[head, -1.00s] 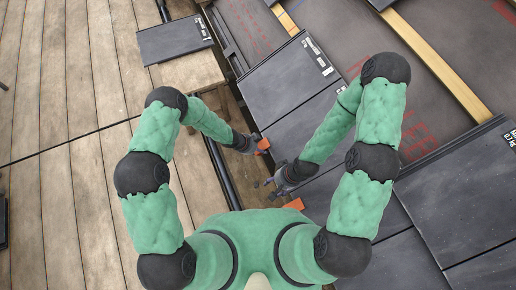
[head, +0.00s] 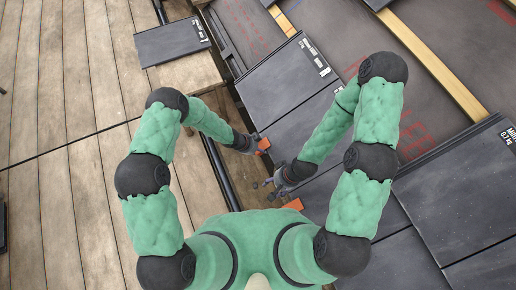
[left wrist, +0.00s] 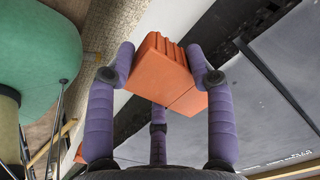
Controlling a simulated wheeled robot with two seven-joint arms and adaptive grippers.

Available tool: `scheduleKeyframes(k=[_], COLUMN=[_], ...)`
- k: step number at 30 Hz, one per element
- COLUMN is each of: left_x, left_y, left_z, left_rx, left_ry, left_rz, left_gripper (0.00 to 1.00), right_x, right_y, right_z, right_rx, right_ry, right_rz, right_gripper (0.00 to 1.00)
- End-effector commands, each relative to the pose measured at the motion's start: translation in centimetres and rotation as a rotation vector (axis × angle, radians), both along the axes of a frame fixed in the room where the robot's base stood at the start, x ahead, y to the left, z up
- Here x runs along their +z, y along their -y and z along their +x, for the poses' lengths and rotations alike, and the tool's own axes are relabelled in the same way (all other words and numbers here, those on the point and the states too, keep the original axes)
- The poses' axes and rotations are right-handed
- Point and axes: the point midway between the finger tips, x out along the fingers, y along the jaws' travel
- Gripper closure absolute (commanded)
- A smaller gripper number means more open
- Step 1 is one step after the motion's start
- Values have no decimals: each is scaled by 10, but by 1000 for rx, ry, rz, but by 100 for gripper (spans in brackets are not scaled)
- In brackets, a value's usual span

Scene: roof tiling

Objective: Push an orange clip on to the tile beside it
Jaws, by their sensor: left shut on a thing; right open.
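My left gripper (head: 256,146) is shut on an orange clip (head: 263,144) at the left edge of the dark roof tiles. In the left wrist view the ribbed orange clip (left wrist: 160,72) sits between the two purple side fingers of the left gripper (left wrist: 163,68). A dark tile (head: 299,128) lies just right of the held clip; whether the clip touches it is unclear. My right gripper (head: 268,185) is open and empty, below and right of the left one. A second orange clip (head: 294,205) lies near the right gripper, partly hidden by my body.
A loose dark tile (head: 172,41) rests on a wooden box (head: 190,75) at upper left. Plank flooring (head: 60,100) fills the left side. A dark pipe (head: 222,172) runs along the roof edge. Tiles and a wooden batten (head: 435,65) lie to the right.

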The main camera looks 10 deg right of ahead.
Motion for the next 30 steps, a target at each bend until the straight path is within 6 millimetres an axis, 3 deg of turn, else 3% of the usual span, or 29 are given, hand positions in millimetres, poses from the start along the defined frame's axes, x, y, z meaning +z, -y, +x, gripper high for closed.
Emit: scheduleKeyframes(k=[9,10,12,13,30], left_x=[2,2,2,2,8], left_y=[2,2,2,2,-2], left_z=[3,3,3,3,0], left_rx=[0,0,0,1,1], left_ry=[5,5,5,5,2], left_rz=[-3,-3,-3,-3,-1], left_gripper=[100,44,24,19,19], right_x=[1,1,1,1,6], right_y=[0,0,0,0,0], right_z=[0,0,0,0,0], right_rx=[0,0,0,0,0], right_ry=[0,0,0,0,0], right_rz=[0,0,0,0,0], right_gripper=[38,38,38,38,38])
